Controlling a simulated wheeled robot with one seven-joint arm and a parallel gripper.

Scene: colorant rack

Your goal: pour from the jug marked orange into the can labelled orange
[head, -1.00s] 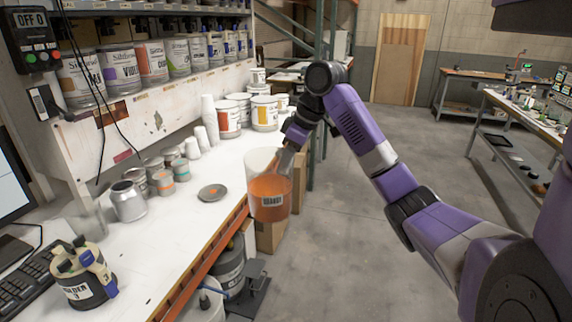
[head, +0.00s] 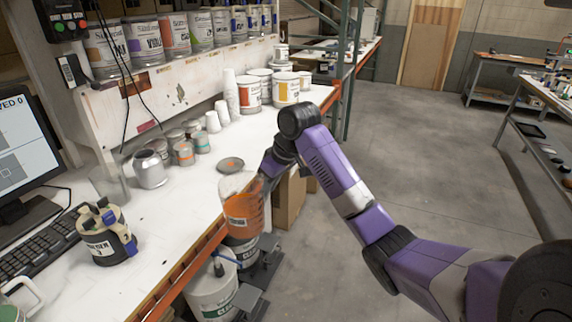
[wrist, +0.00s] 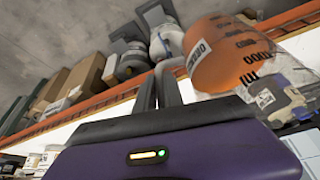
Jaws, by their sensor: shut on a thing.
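My gripper (head: 266,182) is shut on a clear jug (head: 242,212) of orange liquid at the bench's front edge. The jug has a small label that I cannot read in the head view. It looks slightly tilted and is blurred. In the wrist view my gripper's dark fingers (wrist: 160,88) reach to the jug (wrist: 228,55), which shows dark markings. A small can with an orange band (head: 183,153) stands on the bench, left of the jug and farther back. I cannot read an orange name on either can.
A clear empty container (head: 110,184) and a tool-filled pot (head: 105,235) stand at left. White pails (head: 286,88) and cups stand behind. The bench front is clear.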

